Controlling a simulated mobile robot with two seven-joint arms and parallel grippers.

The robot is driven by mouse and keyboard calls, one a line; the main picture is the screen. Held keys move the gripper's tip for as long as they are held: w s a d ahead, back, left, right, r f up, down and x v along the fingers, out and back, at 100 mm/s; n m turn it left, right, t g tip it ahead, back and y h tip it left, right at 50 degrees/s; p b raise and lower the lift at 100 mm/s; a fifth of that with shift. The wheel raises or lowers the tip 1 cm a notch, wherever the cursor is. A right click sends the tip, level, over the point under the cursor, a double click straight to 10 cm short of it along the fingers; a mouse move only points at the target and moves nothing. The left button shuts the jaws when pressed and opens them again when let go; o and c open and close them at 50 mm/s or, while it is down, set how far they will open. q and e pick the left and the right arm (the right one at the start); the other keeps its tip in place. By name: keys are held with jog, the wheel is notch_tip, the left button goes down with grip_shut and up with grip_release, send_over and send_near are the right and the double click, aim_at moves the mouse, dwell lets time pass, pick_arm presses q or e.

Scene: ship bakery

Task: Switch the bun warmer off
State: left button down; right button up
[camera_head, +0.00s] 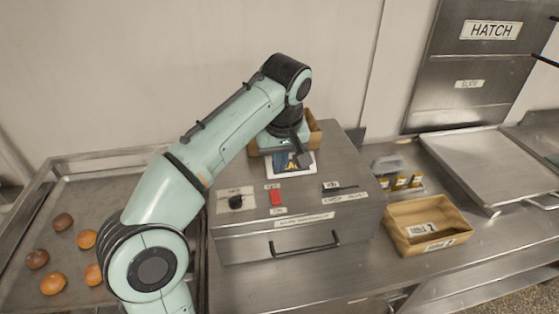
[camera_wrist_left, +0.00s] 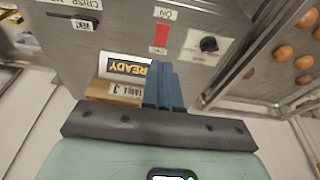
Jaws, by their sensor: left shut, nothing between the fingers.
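The steel box that looks like the bun warmer (camera_head: 242,246) stands on the counter, with a black front handle and a front label too small to read. On its top are a red switch (camera_head: 276,197) and a black knob (camera_head: 236,202). In the left wrist view the red switch (camera_wrist_left: 160,36) has an "ON" label on its front side; the lean of the switch is unclear. My left gripper (camera_head: 303,162) is shut and empty, behind and right of the switch, pointing down. Its blue fingers (camera_wrist_left: 164,84) look apart from the switch. My right gripper is not in view.
A wooden crate (camera_head: 400,218) stands to the right. A tray (camera_head: 95,190) with several buns is at left.

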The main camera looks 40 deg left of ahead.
aim_at(275, 192)
pick_arm(q)
jog(key=shift+w+a+r+t+y, duration=0.15)
jog(key=shift+a+r+t+y, duration=0.05)
jog(key=shift+a+t+y, duration=0.25)
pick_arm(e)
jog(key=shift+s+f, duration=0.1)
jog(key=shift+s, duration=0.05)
pick_arm(q)
jog(key=x, duration=0.4)
jog(key=b+x, duration=0.1)
jog(key=x, duration=0.3)
jog(key=b+x, duration=0.1)
jog(key=x, duration=0.4)
jog(key=shift+s+d+f, duration=0.15)
jog(key=shift+s+d, duration=0.05)
jog(key=shift+s, duration=0.05)
jog(key=shift+f, duration=0.45)
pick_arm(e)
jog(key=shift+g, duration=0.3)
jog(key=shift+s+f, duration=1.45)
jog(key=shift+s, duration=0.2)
pick_arm(q)
jog(key=shift+f, duration=0.1)
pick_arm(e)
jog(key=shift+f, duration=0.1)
